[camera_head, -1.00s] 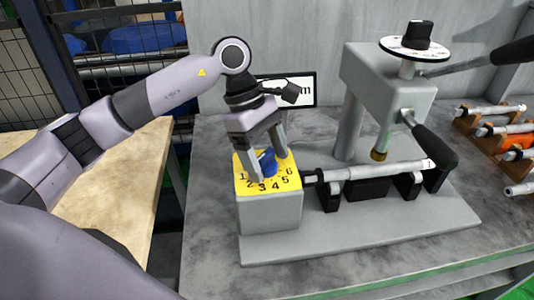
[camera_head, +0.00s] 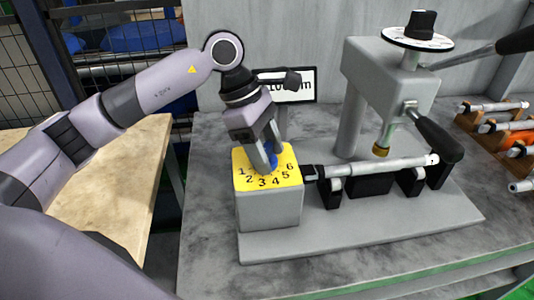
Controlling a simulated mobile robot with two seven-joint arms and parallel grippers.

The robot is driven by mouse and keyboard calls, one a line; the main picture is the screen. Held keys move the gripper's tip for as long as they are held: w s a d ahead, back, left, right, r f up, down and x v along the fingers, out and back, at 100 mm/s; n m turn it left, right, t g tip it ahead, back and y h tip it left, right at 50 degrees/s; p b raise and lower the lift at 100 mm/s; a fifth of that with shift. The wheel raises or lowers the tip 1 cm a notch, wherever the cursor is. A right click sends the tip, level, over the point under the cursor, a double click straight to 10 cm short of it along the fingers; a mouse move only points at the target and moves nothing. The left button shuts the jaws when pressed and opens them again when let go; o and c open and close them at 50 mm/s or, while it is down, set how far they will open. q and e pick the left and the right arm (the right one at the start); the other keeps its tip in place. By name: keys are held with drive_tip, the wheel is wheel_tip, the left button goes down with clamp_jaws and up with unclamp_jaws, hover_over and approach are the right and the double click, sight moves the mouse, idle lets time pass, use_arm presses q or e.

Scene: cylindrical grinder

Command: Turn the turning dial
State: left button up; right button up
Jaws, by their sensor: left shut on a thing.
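The turning dial is a blue knob (camera_head: 271,160) on the yellow numbered top (camera_head: 247,170) of a grey box (camera_head: 269,209), at the front left of the grinder. Numbers 1 to 6 are printed around it. My left gripper (camera_head: 268,164) points down over the yellow top and is shut on the blue knob, with its fingers on either side. The fingers hide much of the knob, so its pointer direction is hard to read. My right gripper is not in view.
The grinder's grey body (camera_head: 385,80) with black levers and a top black knob (camera_head: 421,24) stands to the right. A metal shaft (camera_head: 385,167) lies on black supports beside the box. A display (camera_head: 297,85) stands behind. Several shafts lie in a rack (camera_head: 484,127) at far right.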

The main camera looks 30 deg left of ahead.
use_arm(q)
drive_tip(key=shift+n+t+b, duration=0.45)
drive_tip(key=shift+n+t, duration=0.05)
drive_tip(key=shift+n, duration=0.5)
drive_tip(key=shift+w+n, duration=0.1)
drive_tip(key=shift+n, duration=0.3)
drive_tip(key=o, duration=1)
drive_tip(key=shift+c, duration=0.2)
drive_tip(key=v, duration=0.7)
drive_tip(key=shift+r+b, duration=0.15)
drive_tip(key=shift+b, duration=0.15)
